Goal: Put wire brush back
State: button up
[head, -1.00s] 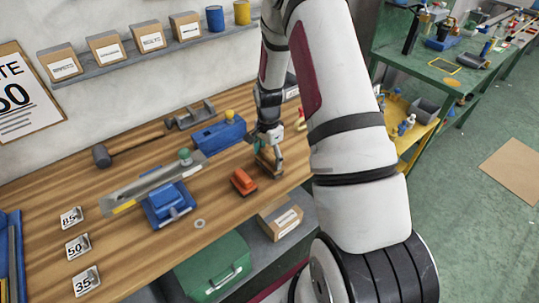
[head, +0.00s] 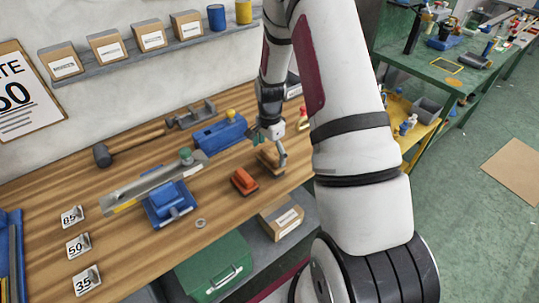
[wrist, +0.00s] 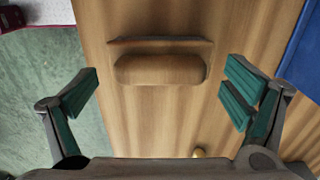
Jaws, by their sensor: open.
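A wooden block-shaped thing, which looks like the wire brush (wrist: 158,69), lies on the workbench (wrist: 150,120) in the wrist view, ahead of the fingers and across the space between them. A thin darker strip runs along its far side; no bristles can be made out. In the head view the brush (head: 268,161) is small and partly hidden by my gripper (head: 277,148), near the bench's right front edge. My gripper (wrist: 160,90) is open, with its green-padded fingers apart and nothing between the pads.
An orange-red block (head: 243,181) lies left of the brush. A blue vise-like tool (head: 168,203) with a long metal bar, a blue box (head: 219,134) and a hammer (head: 103,156) are on the bench. A cardboard box (head: 282,221) sits on the shelf below.

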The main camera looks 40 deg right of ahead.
notch_tip(320, 180, up, 10)
jog(key=b, duration=0.2)
notch_tip(320, 180, up, 9)
jog(key=n+t, duration=0.1)
jog(key=n, duration=0.2)
send_over(270, 154)
jog(key=s+a, duration=0.2)
jog(key=a, duration=0.3)
jog(key=s+a+r+n+t, duration=0.2)
jog(key=s+a+r+n, duration=0.4)
jog(key=s+r+n, duration=0.1)
jog(key=s+a+r+n+t, duration=0.2)
jog(key=s+a+r+n, duration=0.5)
jog(key=s, duration=0.5)
jog(key=shift+r+n+t, duration=0.3)
jog(key=shift+r, duration=0.6)
jog(key=shift+a, duration=0.1)
